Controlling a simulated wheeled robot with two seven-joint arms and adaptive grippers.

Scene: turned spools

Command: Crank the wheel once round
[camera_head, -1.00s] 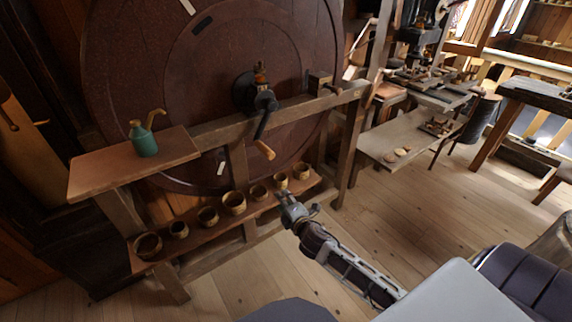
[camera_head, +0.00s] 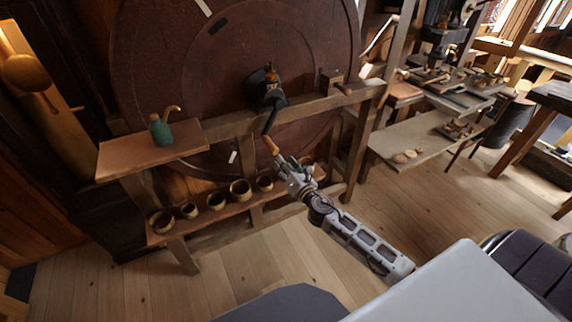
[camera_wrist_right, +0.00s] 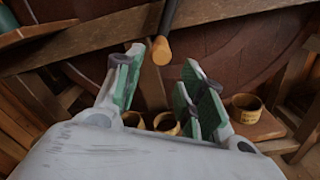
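The large dark red wheel (camera_head: 230,60) stands upright behind a wooden frame. Its black crank arm (camera_head: 270,118) hangs down from the hub (camera_head: 266,88) and ends in a light wooden handle (camera_head: 271,145). My right gripper (camera_head: 284,164) is just below the handle in the head view. In the right wrist view the gripper (camera_wrist_right: 158,92) is open, its green-padded fingers apart. The handle (camera_wrist_right: 161,50) shows beyond the fingertips, between them in the picture and not gripped. My left gripper is not in view.
Several small round pots (camera_head: 240,190) stand on the low shelf under the wheel. A green oil can (camera_head: 161,131) stands on the wooden ledge (camera_head: 140,158) at left. A wooden beam (camera_head: 225,126) crosses before the wheel. The floor (camera_head: 240,262) in front is clear.

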